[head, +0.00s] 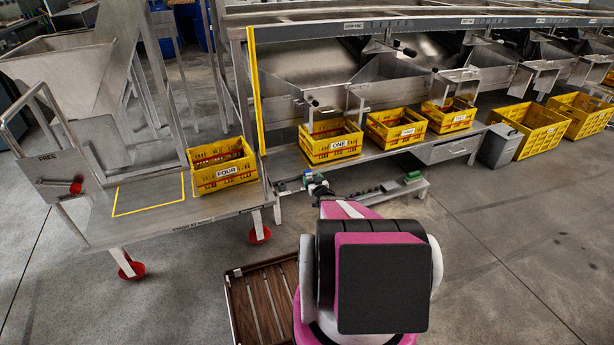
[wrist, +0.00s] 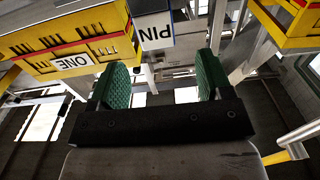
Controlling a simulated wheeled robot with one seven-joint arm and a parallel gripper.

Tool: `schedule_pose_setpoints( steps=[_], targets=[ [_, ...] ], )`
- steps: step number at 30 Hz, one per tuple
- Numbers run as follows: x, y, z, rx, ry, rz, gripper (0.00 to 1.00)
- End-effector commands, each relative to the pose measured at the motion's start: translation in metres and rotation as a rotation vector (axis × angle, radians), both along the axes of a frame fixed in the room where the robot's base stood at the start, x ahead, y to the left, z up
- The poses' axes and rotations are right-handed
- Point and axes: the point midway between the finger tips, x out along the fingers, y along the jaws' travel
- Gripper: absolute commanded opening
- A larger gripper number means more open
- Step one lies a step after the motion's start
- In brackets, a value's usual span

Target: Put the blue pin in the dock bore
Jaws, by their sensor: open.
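In the wrist view, my gripper (wrist: 162,78) is open, with its two green ribbed fingers apart and nothing held between them. A blue part (wrist: 150,6) with a white PIN label (wrist: 154,32) shows beyond the fingertips, between them and a little to the left. I cannot tell whether the blue part is the pin itself or its holder. In the head view, my gripper (head: 312,182) is low in front of the bench, below the crate marked ONE; it is small and partly hidden by my arm. I cannot make out the dock bore in either view.
The yellow crate ONE (head: 332,156) stands on the bench just above my gripper and fills the wrist view's upper left (wrist: 60,62). A low rail holds small parts and a green block (head: 412,177). A brown slatted pallet (head: 260,300) lies left of my arm.

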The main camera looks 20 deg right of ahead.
Motion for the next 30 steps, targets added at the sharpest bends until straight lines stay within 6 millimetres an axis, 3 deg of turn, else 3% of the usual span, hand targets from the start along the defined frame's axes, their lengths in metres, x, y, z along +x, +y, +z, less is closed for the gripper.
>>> schedule_pose_setpoints(
  steps=[3, 11, 20, 28, 29, 30],
  targets=[
    [0.021, -0.001, -0.002, 0.0, 0.0, -0.001, 0.72],
    [0.038, 0.001, -0.002, 0.0, 0.001, -0.001, 0.72],
    [0.078, 0.001, -0.006, -0.001, 0.001, -0.001, 0.72],
    [0.082, 0.002, -0.005, 0.0, 0.002, -0.002, 0.72],
    [0.082, 0.002, -0.005, 0.0, 0.002, -0.002, 0.69],
    [0.082, 0.002, -0.005, 0.0, 0.002, -0.002, 0.56]
  ],
)
